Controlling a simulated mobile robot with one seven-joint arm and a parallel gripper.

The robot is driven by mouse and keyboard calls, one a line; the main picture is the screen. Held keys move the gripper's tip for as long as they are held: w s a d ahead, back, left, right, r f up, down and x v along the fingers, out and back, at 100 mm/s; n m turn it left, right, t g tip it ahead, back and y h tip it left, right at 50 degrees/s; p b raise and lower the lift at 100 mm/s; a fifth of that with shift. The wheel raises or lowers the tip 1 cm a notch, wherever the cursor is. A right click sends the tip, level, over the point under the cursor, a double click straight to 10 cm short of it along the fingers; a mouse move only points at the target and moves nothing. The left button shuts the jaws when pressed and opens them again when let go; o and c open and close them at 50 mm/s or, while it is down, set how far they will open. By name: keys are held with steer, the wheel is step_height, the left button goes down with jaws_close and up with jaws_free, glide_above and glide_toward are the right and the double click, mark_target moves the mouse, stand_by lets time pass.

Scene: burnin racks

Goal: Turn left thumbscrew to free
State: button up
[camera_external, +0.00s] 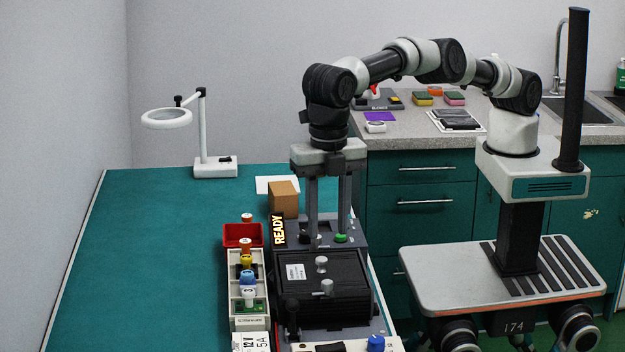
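A black box-shaped unit (345,285) with a white label stands in the grey rack at the front of the green bench. Two silver knobs show on it, one farther back (321,262) and one nearer (327,287); they look like thumbscrews, but I cannot tell which is the left one. My gripper (328,238) points straight down over the rear of the rack, behind the black unit. Its two long grey fingers are apart, with nothing visible between them. The fingertips end near a green button (341,238); whether they touch anything is too small to tell.
A lit READY sign (279,230), a cardboard box (284,199) and a red bin (243,235) stand close left of the gripper. A white tray of coloured parts (236,300) flanks the rack. A ring lamp (215,167) stands farther back. The bench's left side is clear.

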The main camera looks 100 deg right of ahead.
step_height(320, 180, up, 6)
steer(key=p, duration=0.2)
steer(key=shift+p, duration=0.3)
steer(key=shift+r, duration=0.1)
steer(key=w+d+r+m+t, duration=0.1)
steer(key=d+r+m, duration=0.3)
steer(key=d+r, duration=0.75)
steer(key=s+d+r+m+t, duration=0.1)
steer(key=s+d+r+m, duration=0.2)
steer(key=d+r, duration=0.3)
steer(key=s+d+r+m+t, duration=0.1)
steer(key=s+d+r+m, duration=0.2)
steer(key=d, duration=0.6)
steer(key=s+d+m+t, duration=0.1)
steer(key=s+d+m, duration=0.3)
steer(key=s+d, duration=0.65)
steer(key=s+d+f+m+t, duration=0.1)
steer(key=s+d+f+m, duration=0.5)
steer(key=s, duration=0.6)
step_height(320, 180, down, 2)
steer(key=shift+s+d+f+m+t, duration=0.15)
steer(key=shift+d+m+t, duration=0.15)
steer(key=shift+d, duration=0.65)
